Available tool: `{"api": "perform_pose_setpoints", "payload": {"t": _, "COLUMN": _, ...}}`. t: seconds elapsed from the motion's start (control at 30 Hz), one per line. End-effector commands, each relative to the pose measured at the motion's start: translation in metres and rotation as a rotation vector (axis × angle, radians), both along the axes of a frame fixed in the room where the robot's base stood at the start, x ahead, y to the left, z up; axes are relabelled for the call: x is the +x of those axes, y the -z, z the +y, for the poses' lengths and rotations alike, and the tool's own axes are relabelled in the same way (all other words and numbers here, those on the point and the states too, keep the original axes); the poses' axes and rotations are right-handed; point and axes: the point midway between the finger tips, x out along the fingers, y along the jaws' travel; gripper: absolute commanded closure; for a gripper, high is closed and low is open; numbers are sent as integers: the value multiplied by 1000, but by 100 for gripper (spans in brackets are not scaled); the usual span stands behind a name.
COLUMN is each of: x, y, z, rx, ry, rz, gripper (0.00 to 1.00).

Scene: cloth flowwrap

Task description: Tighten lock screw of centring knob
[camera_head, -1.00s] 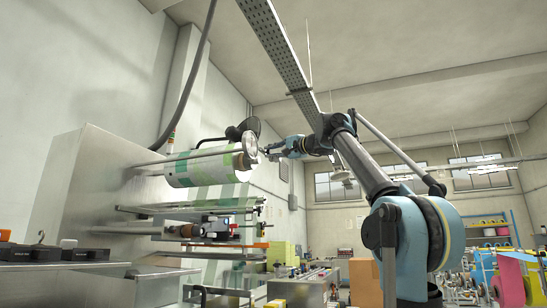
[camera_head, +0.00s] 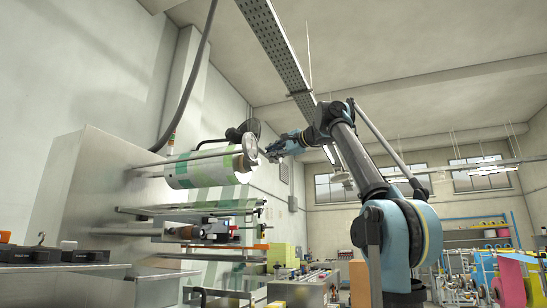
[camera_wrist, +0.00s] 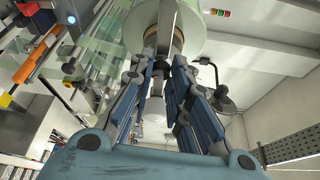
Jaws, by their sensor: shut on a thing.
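My gripper (camera_head: 266,156) is just right of this disc. In the wrist view the blue fingers of my gripper (camera_wrist: 163,69) are closed around a small dark piece (camera_wrist: 162,66), seemingly the lock screw, below the roll's core (camera_wrist: 165,38). The fingers cover most of it, so its thread and seating are hidden.
A black round-headed arm (camera_wrist: 220,98) stands close to the right of my fingers in the wrist view. Below the roll are machine rollers and brackets (camera_head: 215,230). A cable tray (camera_head: 275,42) hangs overhead. Air right of the roll is mostly open.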

Motion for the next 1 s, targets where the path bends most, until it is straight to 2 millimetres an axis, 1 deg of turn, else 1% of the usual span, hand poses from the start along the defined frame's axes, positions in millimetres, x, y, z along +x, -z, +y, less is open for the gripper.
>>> {"api": "perform_pose_setpoints", "payload": {"t": 0.23, "x": 2, "y": 2, "z": -1, "rx": -5, "ry": 3, "rz": -1, "gripper": 100}}
{"api": "perform_pose_setpoints", "payload": {"t": 0.27, "x": 2, "y": 2, "z": -1, "rx": -6, "ry": 3, "rz": -1, "gripper": 76}}
{"api": "perform_pose_setpoints", "payload": {"t": 0.3, "x": 2, "y": 1, "z": -1, "rx": -5, "ry": 4, "rz": -1, "gripper": 67}}
{"api": "perform_pose_setpoints", "payload": {"t": 0.33, "x": 2, "y": 1, "z": -1, "rx": -5, "ry": 3, "rz": -1, "gripper": 62}}
{"api": "perform_pose_setpoints", "payload": {"t": 0.73, "x": -1, "y": 0, "z": -2, "rx": -3, "ry": 1, "rz": -1, "gripper": 62}}
{"api": "perform_pose_setpoints", "payload": {"t": 0.87, "x": -8, "y": 0, "z": -10, "rx": -2, "ry": 2, "rz": -2, "gripper": 62}}
{"api": "perform_pose_setpoints", "payload": {"t": 1.0, "x": -21, "y": -1, "z": -24, "rx": -2, "ry": 3, "rz": -2, "gripper": 62}}
